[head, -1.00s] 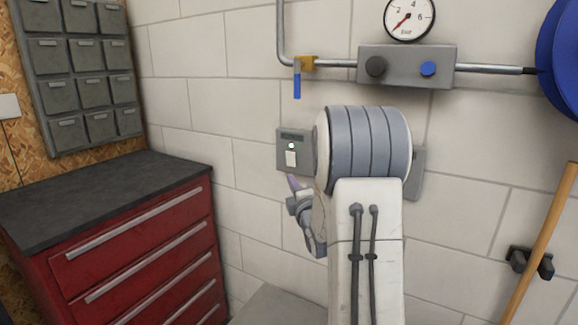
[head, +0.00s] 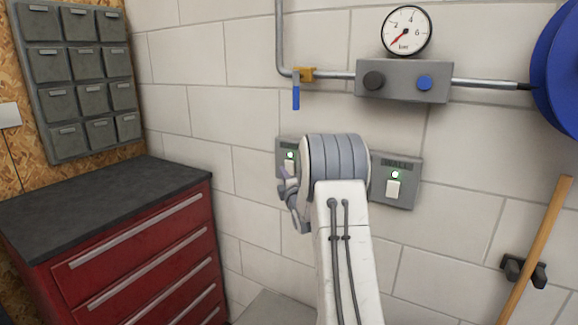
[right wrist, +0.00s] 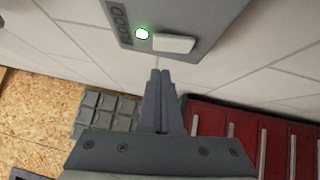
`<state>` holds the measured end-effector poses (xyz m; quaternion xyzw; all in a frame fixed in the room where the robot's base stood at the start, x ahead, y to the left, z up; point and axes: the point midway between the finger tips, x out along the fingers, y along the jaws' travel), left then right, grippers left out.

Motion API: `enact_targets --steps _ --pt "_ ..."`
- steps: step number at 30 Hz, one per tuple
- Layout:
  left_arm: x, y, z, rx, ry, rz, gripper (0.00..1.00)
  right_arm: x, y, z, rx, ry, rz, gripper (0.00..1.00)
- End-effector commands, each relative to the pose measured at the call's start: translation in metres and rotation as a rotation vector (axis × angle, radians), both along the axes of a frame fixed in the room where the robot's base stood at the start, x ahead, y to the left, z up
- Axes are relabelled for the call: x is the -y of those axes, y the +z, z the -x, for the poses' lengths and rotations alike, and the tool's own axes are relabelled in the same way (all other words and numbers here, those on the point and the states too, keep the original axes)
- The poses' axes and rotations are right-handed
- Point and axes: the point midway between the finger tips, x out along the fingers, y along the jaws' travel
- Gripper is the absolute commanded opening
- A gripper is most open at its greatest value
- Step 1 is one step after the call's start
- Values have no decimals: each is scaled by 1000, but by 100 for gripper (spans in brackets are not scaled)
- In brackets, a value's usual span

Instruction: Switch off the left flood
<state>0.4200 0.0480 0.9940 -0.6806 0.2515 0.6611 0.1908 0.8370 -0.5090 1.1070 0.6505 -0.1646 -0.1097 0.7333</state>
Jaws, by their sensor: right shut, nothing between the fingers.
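The left switch plate (head: 283,144) is grey, on the wall, with a lit green-white lamp and a white rocker (head: 290,165). My right arm hides part of it. In the right wrist view the plate (right wrist: 205,12) carries a label that seems to read FLOOD, with the lamp (right wrist: 142,33) lit beside the rocker (right wrist: 174,44). My right gripper (head: 284,177) is shut and empty. In the right wrist view its fingertips (right wrist: 160,76) are just below the rocker; I cannot tell whether they touch the plate. My left gripper is not in view.
A second plate (head: 408,166) labelled WALL, its lamp lit, is right of my arm. Above run a pipe with a blue-handled valve (head: 296,92), a grey regulator box (head: 402,84) and a gauge (head: 407,30). A red drawer cabinet (head: 130,255) stands left; a wooden handle (head: 540,245) leans right.

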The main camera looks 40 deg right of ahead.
Motion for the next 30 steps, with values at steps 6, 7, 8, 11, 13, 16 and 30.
enact_targets --steps 6,7,8,11,13,16,30 --pt "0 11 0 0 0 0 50 23 5 -8 0 -2 0 0" --pt "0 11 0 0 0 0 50 24 5 -8 0 -2 0 0" --pt "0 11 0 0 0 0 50 25 4 -8 -1 -2 0 0" --pt "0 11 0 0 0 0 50 27 4 -9 -1 -2 0 0" --pt "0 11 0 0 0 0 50 27 4 -9 -1 -2 0 0" --pt "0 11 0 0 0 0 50 27 4 -9 -1 -2 0 0" --pt "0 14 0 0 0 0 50 31 6 -11 -25 0 -60 0"
